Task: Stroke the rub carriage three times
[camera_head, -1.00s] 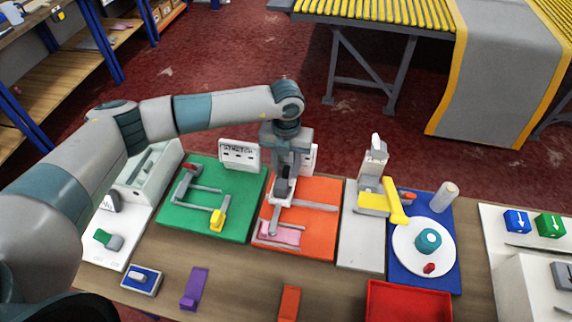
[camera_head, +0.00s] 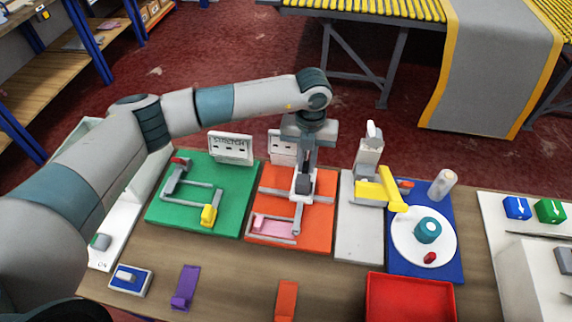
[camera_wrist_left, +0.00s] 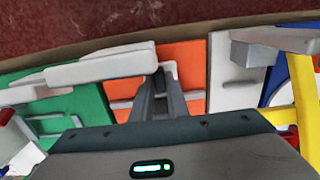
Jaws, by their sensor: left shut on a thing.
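My left gripper (camera_head: 303,182) is over the orange board (camera_head: 322,228), shut on the rub carriage (camera_head: 303,194). The carriage is a pale block with a dark grip, at the right-middle of the board, partly hidden by the gripper. A grey bar runs from it toward the front. A pink strip (camera_head: 270,226) lies between grey rails at the board's front left, apart from the gripper. In the left wrist view the dark fingers (camera_wrist_left: 157,98) reach over the orange board (camera_wrist_left: 183,53); the carriage cannot be made out clearly there. My right gripper is not in view.
A green board (camera_head: 163,211) with a yellow block (camera_head: 208,214) stands left. A pale board (camera_head: 357,238) with a yellow lever (camera_head: 379,193) stands right. A white sign (camera_head: 281,148) stands behind. A red tray (camera_head: 373,294) sits at the front right.

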